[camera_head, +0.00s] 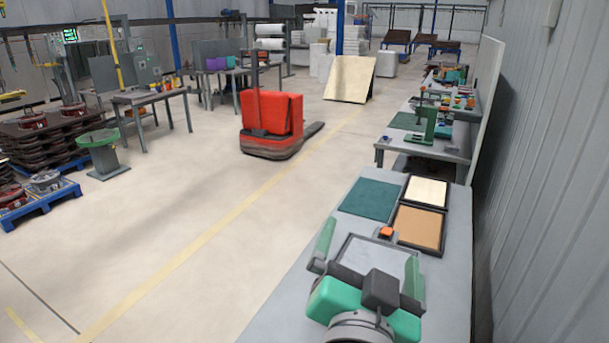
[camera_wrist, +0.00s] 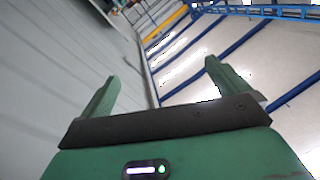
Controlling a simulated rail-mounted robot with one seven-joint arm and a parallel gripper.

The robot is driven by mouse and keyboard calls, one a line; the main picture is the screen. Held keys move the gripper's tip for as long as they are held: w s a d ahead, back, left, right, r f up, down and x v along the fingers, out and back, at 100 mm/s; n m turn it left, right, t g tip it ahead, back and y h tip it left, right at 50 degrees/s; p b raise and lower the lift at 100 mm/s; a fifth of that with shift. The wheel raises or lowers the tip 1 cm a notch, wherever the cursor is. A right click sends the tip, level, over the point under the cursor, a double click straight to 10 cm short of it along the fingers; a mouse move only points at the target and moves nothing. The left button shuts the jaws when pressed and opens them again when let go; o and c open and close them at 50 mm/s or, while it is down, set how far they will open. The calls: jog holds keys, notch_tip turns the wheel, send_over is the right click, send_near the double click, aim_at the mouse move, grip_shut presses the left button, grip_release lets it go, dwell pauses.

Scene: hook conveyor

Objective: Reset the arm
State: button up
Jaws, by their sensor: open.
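My gripper (camera_head: 368,258) is in the lower middle of the head view, above the near end of a grey workbench (camera_head: 275,318). Its two green fingers are wide apart, and I see nothing held between them. In the wrist view my gripper (camera_wrist: 158,88) also shows open and empty. The wrist view looks across a grey wall, a ceiling and blue beams at a steep tilt. No bench surface shows there.
Beyond my gripper lie a small orange object (camera_head: 386,232), a green mat (camera_head: 370,198), a cream tray (camera_head: 427,191) and a brown tray (camera_head: 419,227). A corrugated wall (camera_head: 545,190) stands close on the right. A red pallet truck (camera_head: 270,120) stands on open floor.

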jog(key=s+a+r+n+t+y+p, duration=0.2)
jog(key=s+a+r+n+t+y, duration=0.15)
jog(key=s+r, duration=0.45)
jog(key=s+a+r+n+t+y+p, duration=0.2)
jog(key=s+a+r+n+t, duration=0.3)
jog(key=r, duration=0.5)
notch_tip(320, 180, up, 16)
jog(key=g+p, duration=0.1)
jog(key=p, duration=1.4)
jog(key=shift+m+p, duration=0.4)
jog(key=shift+m, duration=0.05)
jog(key=shift+s+f+g, duration=0.1)
jog(key=shift+f+g, duration=0.05)
jog(key=shift+g, duration=0.1)
